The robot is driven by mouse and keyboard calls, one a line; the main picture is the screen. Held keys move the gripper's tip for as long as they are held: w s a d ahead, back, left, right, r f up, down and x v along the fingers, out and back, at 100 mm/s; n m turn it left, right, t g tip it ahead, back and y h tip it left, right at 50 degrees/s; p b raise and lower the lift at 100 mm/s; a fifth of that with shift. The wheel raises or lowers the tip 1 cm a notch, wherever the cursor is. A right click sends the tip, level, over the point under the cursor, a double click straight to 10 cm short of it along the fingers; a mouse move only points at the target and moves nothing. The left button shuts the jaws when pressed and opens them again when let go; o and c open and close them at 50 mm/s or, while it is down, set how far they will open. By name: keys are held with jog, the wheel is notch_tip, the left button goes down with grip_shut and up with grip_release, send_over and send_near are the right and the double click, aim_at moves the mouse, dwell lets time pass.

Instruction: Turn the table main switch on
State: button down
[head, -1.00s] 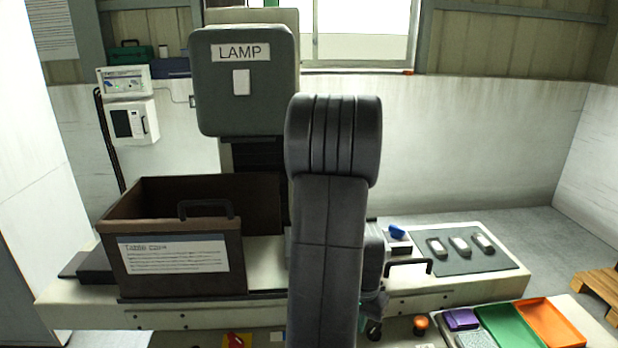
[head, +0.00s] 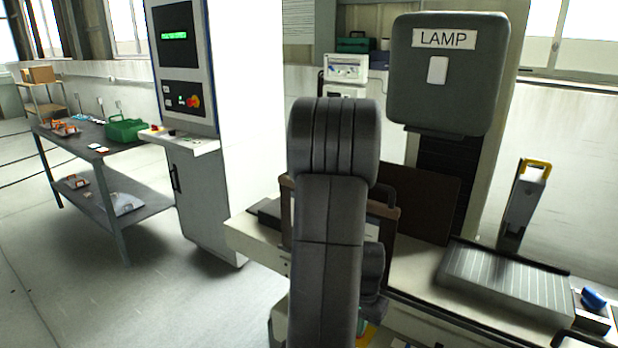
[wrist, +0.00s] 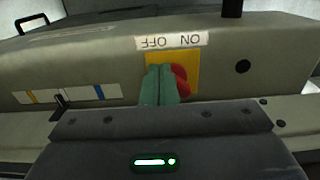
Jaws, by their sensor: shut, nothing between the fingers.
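The table main switch shows in the wrist view as a red knob (wrist: 181,76) on a yellow plate (wrist: 190,60), on the front face of the machine table (wrist: 220,77). A white label reading ON and OFF (wrist: 172,41) appears upside down beside the plate. My gripper (wrist: 162,70) is shut and empty, its greenish fingers in front of the plate, just left of the visible red part. They hide much of the knob, so I cannot tell its setting or whether they touch it. In the head view my arm covers this area.
A control cabinet (head: 182,60) with a red knob stands left of the machine. A side table (head: 100,150) with a green case (head: 125,130) is further left. Floor at the front left is clear.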

jog(key=shift+f+b, duration=0.85)
jog(key=shift+f, duration=0.55)
jog(key=shift+w+r, duration=0.2)
jog(key=shift+w, duration=0.35)
